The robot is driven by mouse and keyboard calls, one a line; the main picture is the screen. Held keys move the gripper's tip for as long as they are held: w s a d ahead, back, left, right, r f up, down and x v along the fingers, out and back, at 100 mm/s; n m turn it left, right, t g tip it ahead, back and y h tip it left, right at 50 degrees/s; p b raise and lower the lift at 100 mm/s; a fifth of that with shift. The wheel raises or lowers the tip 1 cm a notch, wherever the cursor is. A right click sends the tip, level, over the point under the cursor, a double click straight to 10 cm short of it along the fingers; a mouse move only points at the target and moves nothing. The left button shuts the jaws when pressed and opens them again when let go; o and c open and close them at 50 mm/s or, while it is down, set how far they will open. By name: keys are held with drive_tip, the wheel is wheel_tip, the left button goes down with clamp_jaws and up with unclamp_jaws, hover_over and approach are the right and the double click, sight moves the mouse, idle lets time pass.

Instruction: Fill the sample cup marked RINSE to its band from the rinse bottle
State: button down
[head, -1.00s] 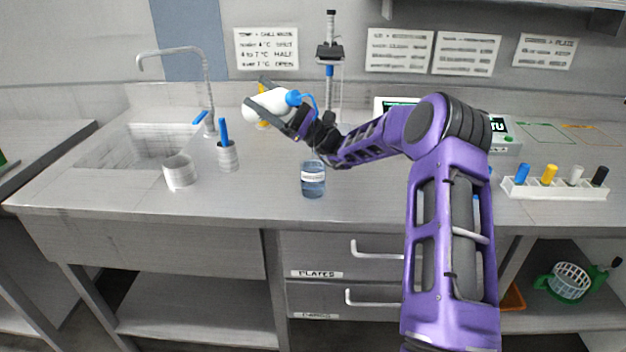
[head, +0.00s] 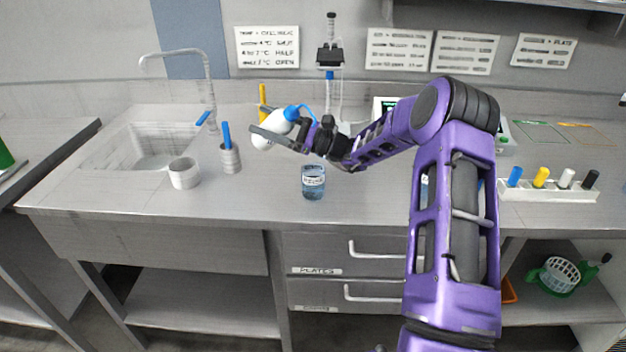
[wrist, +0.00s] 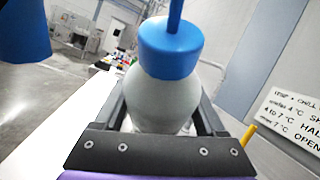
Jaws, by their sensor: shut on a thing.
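The rinse bottle, white with a blue cap and bent blue spout (head: 270,131), is held tilted above the counter in the head view. My gripper (head: 266,135) is shut on its body, and the bottle also fills the middle of the wrist view (wrist: 160,100). The bottle leans with its cap up and to the right. The sample cup (head: 313,182) stands upright on the counter below and right of the bottle, clear with a white label and bluish liquid inside. The label's writing is too small to read surely. The spout tip is partly hidden by my gripper.
A grey cup (head: 184,173) and a holder with a blue pen (head: 230,158) stand left, beside the sink (head: 150,150). A stand (head: 330,90) is behind my gripper. A rack of coloured-cap tubes (head: 548,190) is at right. The counter front is clear around the cup.

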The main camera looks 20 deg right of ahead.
drive_tip(key=shift+g+b, duration=0.3)
drive_tip(key=shift+b, duration=0.3)
drive_tip(key=shift+s+r+m+h+b, duration=0.25)
drive_tip(key=shift+h+b, duration=0.45)
drive_tip(key=shift+b, duration=0.35)
drive_tip(key=shift+s+d+r+m+h+b, duration=0.1)
drive_tip(key=shift+d+r+m+h+b, duration=0.15)
drive_tip(key=shift+r+m+h+b, duration=0.25)
drive_tip(key=shift+r, duration=0.25)
drive_tip(key=shift+w+a+m+g+h+p, duration=0.2)
drive_tip(key=shift+g+h+p, duration=0.25)
drive_tip(key=shift+p, duration=0.55)
drive_tip(key=shift+w+a+f+m+h+p, duration=0.2)
drive_tip(key=shift+h+p, duration=0.35)
drive_tip(key=shift+p, duration=0.55)
drive_tip(key=p, duration=0.1)
drive_tip(key=f+g+h+p, duration=0.1)
drive_tip(key=p, duration=0.1)
drive_tip(key=shift+w+a+m, duration=0.25)
drive_tip(key=shift+w+m, duration=0.1)
drive_tip(key=shift+w+f+h+p, duration=0.1)
drive_tip(key=shift+f+h+p, duration=0.2)
drive_tip(key=shift+f, duration=0.05)
drive_tip(key=shift+g, duration=0.25)
